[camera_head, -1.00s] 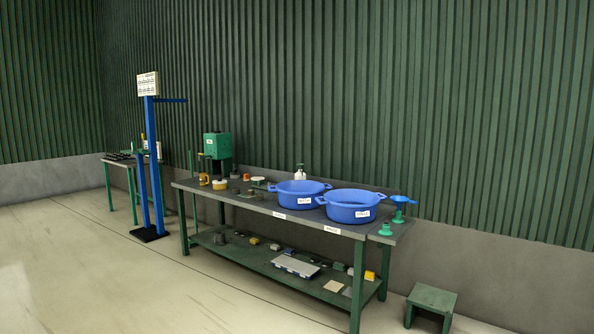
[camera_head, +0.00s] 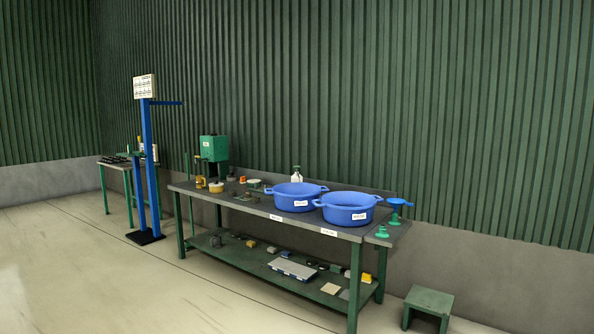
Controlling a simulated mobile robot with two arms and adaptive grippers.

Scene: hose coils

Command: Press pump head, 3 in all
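A white pump bottle (camera_head: 296,174) stands at the back of the long workbench, behind the left blue tub. Its head shows above the rim, and its lower part is hidden by the tub. The head is too small to tell its exact shape. Neither of my grippers is in view.
Two blue tubs (camera_head: 295,203) (camera_head: 349,214) stand on the workbench (camera_head: 260,209). A blue funnel (camera_head: 398,202) is at its right end. A green stool (camera_head: 428,304) stands at the right. A blue post stand (camera_head: 151,180) is at the left. The floor in front is clear.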

